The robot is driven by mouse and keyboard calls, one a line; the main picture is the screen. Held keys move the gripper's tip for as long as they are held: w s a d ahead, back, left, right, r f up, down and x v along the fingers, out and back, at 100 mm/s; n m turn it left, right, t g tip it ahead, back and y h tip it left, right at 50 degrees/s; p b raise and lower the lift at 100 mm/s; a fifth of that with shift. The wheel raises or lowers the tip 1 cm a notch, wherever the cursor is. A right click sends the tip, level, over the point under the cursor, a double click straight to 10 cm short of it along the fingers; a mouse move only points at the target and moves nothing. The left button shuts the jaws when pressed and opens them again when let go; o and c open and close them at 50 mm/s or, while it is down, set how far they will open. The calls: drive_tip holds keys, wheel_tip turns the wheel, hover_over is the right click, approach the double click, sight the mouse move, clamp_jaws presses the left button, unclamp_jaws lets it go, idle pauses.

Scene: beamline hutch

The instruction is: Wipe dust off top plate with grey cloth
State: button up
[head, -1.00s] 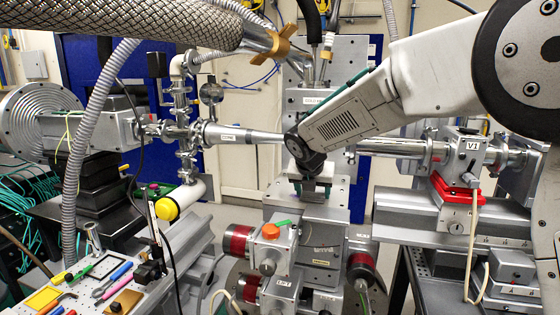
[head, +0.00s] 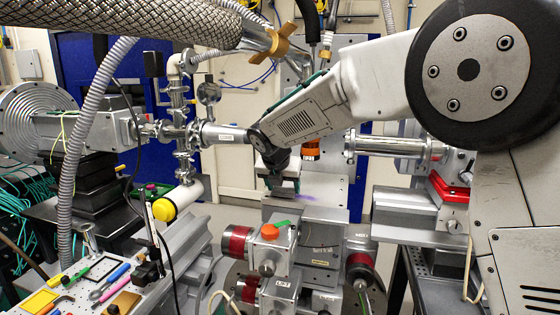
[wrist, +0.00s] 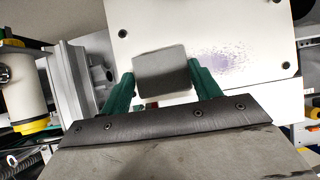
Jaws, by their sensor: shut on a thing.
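My gripper (wrist: 162,85) has green fingers on either side of a grey cloth (wrist: 162,72), a folded block, and is shut on it. The pale top plate (wrist: 180,25) lies under the cloth, with screws near its edges. A purple, speckled dust patch (wrist: 228,60) lies on the plate, right of the cloth in the wrist view. In the head view, my gripper (head: 278,183) is over the left part of the top plate (head: 325,188), and a purple smear shows to its right. I cannot tell whether the cloth touches the plate.
The beam pipe (head: 395,146) runs behind my arm at both sides. An orange knob (head: 268,232) sits in front and below. A tool tray (head: 85,285) is at the lower left.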

wheel_tip(320, 180, up, 2)
drive_tip(key=shift+s, duration=0.1)
drive_tip(key=shift+a+r, duration=0.15)
drive_tip(key=shift+r, duration=2.6)
